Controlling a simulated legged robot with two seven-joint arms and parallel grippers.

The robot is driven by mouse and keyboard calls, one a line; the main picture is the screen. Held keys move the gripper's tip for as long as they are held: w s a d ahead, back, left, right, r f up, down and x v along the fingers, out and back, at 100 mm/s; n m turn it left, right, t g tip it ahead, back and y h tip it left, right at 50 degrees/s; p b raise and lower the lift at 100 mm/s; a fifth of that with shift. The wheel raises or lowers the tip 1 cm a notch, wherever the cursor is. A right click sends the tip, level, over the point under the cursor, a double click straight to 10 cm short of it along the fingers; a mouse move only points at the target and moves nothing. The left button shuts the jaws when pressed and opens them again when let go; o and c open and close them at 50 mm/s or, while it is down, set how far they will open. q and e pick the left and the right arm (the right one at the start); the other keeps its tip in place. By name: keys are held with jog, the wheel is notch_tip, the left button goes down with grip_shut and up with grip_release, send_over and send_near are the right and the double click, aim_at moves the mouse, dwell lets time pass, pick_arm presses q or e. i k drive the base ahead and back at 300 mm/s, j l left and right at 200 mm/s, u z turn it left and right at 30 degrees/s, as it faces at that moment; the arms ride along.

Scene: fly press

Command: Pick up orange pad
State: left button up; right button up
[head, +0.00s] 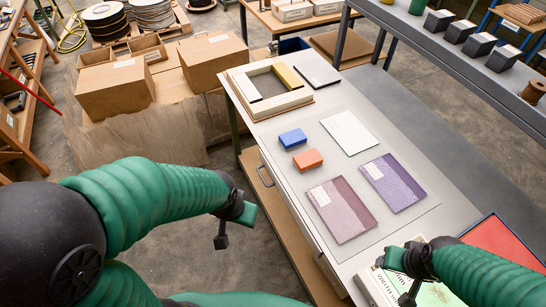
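The orange pad (308,160) is a small block lying flat on the grey table, just in front of a similar blue pad (293,138). Nothing covers it. My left gripper (235,229) is open and empty, off the table's left edge, to the left of and nearer than the orange pad. My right gripper (400,279) is open, with its fingers spread, over the near right part of the table, well away from the orange pad.
A pink tray (340,209), a purple tray (393,183) and a white sheet (349,132) lie near the pads. A wooden frame (250,97) stands at the far end. A red tray (497,243) and a pale box (372,286) are near my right gripper. Cardboard boxes (114,89) stand left.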

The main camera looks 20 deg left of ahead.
aim_at(309, 159)
jog(key=u, duration=0.25)
jog(key=z, duration=1.3)
jog(key=u, duration=1.3)
jog(key=i+j+z, duration=0.2)
jog(key=i+j, duration=0.2)
jog(key=j, duration=0.2)
jog(key=i+j+z, duration=0.2)
jog(key=i+j, duration=0.15)
jog(key=j, duration=0.25)
jog(key=i+j+z, duration=0.1)
jog(key=j, duration=0.25)
jog(key=i+j+z, duration=0.1)
jog(key=i+j, duration=0.15)
jog(key=i+j+z, duration=0.1)
jog(key=j, duration=0.35)
